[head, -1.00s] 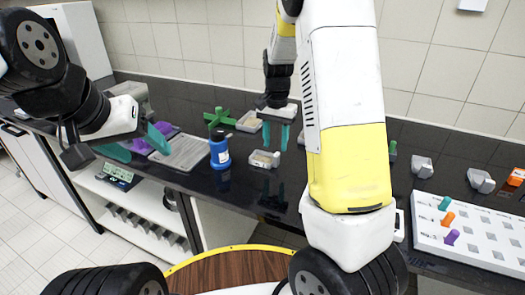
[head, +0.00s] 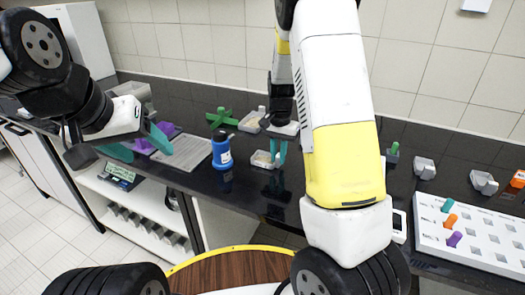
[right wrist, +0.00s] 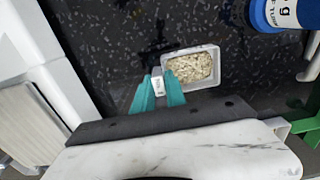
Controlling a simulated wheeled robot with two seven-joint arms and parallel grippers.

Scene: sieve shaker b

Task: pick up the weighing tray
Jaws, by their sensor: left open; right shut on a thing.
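The weighing tray (head: 260,161) is a small pale rectangular dish on the dark counter, right of the blue bottle. In the right wrist view the tray (right wrist: 214,66) holds pale grainy material. My right gripper (head: 277,154) points down at the tray's right end.
The blue bottle (head: 221,149) stands close left of the tray. Behind are a green cross-shaped piece (head: 220,118) and another pale tray (head: 250,122). A grey board (head: 187,153) lies left. A white rack (head: 475,240) with coloured pegs is at the right.

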